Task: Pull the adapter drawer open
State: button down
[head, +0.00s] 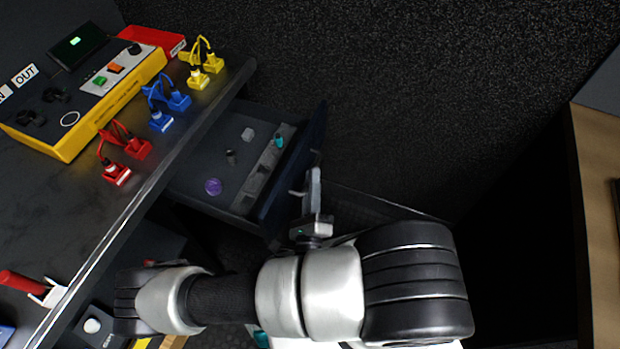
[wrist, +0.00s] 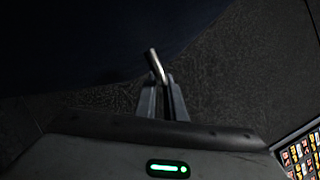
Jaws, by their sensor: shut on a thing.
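The adapter drawer (head: 205,186) stands pulled out from under the desk in the head view. Inside it lie a purple round piece (head: 213,187), a grey piece (head: 248,134), a dark small piece and a teal piece (head: 279,141). Its dark front panel (head: 297,165) faces right. My gripper (head: 301,193) is at the outer side of that front. In the wrist view my gripper (wrist: 161,88) is shut on the metal drawer handle (wrist: 155,64), whose end sticks out beyond the fingertips. The dark drawer front (wrist: 80,45) fills the upper left there. My gripper hides part of the handle.
The desk (head: 60,205) holds a yellow-sided box (head: 90,105), a red tray (head: 152,40) and red, blue (head: 168,103) and yellow cabled plugs near its edge. Dark floor is clear right of the drawer. A wooden-edged unit (head: 598,200) stands far right.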

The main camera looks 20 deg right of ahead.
jog(key=c, duration=1.8)
grip_release()
jog(key=shift+c, duration=0.2)
jog(key=shift+s, duration=0.1)
jog(key=v, duration=1.7)
jog(key=shift+f, duration=0.2)
jog(key=shift+s+a, duration=0.1)
